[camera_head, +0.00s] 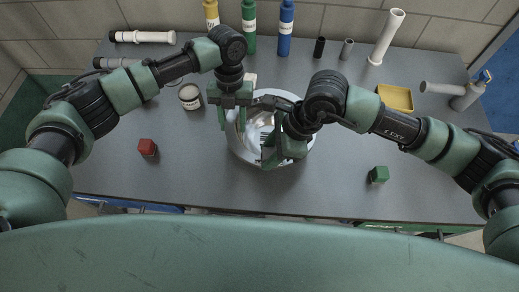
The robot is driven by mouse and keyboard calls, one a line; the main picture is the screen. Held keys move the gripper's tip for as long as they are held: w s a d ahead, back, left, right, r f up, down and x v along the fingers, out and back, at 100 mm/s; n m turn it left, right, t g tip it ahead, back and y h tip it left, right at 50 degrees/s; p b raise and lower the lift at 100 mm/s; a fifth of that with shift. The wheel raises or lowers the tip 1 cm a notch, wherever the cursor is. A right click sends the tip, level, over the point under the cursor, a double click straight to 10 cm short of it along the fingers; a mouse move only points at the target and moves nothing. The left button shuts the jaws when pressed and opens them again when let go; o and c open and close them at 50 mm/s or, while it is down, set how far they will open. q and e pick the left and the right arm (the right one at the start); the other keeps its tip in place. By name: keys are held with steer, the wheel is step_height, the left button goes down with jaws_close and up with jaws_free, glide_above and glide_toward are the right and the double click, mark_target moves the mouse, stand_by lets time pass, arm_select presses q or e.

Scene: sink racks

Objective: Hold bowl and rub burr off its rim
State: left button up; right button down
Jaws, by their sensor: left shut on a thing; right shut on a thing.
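A shiny metal bowl (240,151) sits on the grey table, near the middle. My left gripper (240,126) is at the bowl's left rim, pointing down, and is shut on the rim. My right gripper (268,160) is over the inside of the bowl toward its front right. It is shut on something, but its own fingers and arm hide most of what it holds. The burr on the rim cannot be made out.
A red cube (147,147) lies left and a green cube (379,175) right on the grey table (215,188). A labelled jar (190,97) stands left of the bowl. A yellow tray (395,97) is at right. Bottles, including a blue one (286,30), and pipes line the back.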

mark_target(254, 160)
arm_select(q)
steer(key=shift+f, duration=0.1)
arm_select(e)
steer(key=shift+d, duration=2)
steer(key=shift+s+a, duration=0.1)
steer(key=shift+a, duration=3.85)
step_height(254, 160, up, 8)
steer(key=shift+d+r, duration=0.1)
arm_select(q)
steer(key=o, duration=1.3)
steer(key=shift+o, duration=0.2)
steer(key=v, duration=1.2)
